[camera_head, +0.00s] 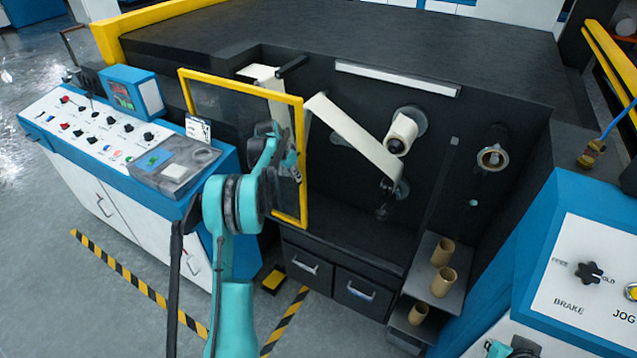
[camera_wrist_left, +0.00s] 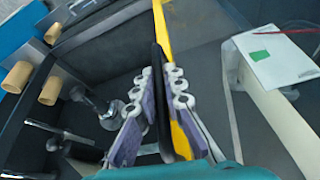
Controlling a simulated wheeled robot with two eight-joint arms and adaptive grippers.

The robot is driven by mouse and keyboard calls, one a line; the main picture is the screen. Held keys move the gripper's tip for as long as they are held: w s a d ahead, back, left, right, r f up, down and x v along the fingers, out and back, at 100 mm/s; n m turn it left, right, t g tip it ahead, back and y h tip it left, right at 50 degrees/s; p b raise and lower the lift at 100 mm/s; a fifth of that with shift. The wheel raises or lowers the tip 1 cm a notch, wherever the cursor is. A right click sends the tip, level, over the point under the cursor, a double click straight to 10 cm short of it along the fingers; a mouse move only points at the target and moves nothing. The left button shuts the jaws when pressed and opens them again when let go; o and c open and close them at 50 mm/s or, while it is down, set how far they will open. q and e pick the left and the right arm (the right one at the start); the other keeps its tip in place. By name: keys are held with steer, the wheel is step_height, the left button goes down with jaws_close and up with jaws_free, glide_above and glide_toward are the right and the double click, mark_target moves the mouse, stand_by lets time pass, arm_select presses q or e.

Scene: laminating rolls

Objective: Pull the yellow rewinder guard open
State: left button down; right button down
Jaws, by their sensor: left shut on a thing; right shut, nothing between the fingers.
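The yellow rewinder guard (camera_head: 240,85) is a clear panel in a yellow frame on the dark machine front. It stands at an angle to the machine face, with the rollers to its right uncovered. My left gripper (camera_head: 292,168) is at the guard's right upright, partly hidden by my arm. In the left wrist view, my left gripper (camera_wrist_left: 160,108) has its purple-padded fingers on both sides of a black handle (camera_wrist_left: 160,85) beside the yellow frame bar (camera_wrist_left: 176,125). It is shut on the guard's handle.
A white web (camera_head: 352,135) runs over rollers to a small roll (camera_head: 402,132). Cardboard cores (camera_head: 443,252) stand on shelves at lower right. A blue-and-white control desk (camera_head: 110,130) is on the left, close to my left arm. Another blue panel (camera_head: 590,270) is at right.

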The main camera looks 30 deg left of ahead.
arm_select(q)
steer(key=a, duration=0.8)
steer(key=shift+a+p, duration=0.35)
steer(key=shift+p, duration=0.1)
steer(key=shift+w, duration=0.1)
steer(key=c, duration=1.6)
jaws_free()
steer(key=v, duration=1.2)
